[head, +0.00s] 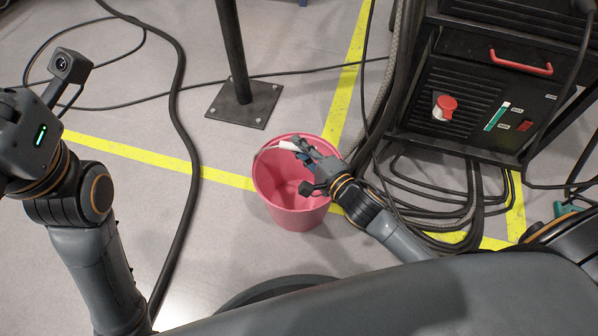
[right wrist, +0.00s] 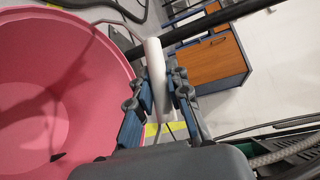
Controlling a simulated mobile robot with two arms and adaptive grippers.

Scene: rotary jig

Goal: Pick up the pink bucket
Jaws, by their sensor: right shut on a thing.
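The pink bucket (head: 303,212) is upright below the middle of the head view, its mouth open and its inside seemingly empty. Its wire handle carries a white grip (right wrist: 155,72). My right gripper (head: 297,150) reaches over the bucket's right rim. In the right wrist view its blue-padded fingers (right wrist: 162,88) are closed around the white grip, with the bucket (right wrist: 105,80) at the left. I cannot tell whether the bucket's base touches the floor. My left arm shows at the left of the head view, but its fingers are out of the picture.
A dark post on a square base plate (head: 244,104) stands just behind the bucket. A black machine cabinet (head: 455,112) with a red handle is at the right, with coiled cables (head: 440,212) below it. A thick cable (head: 176,120) runs along the floor. Yellow lines mark the floor.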

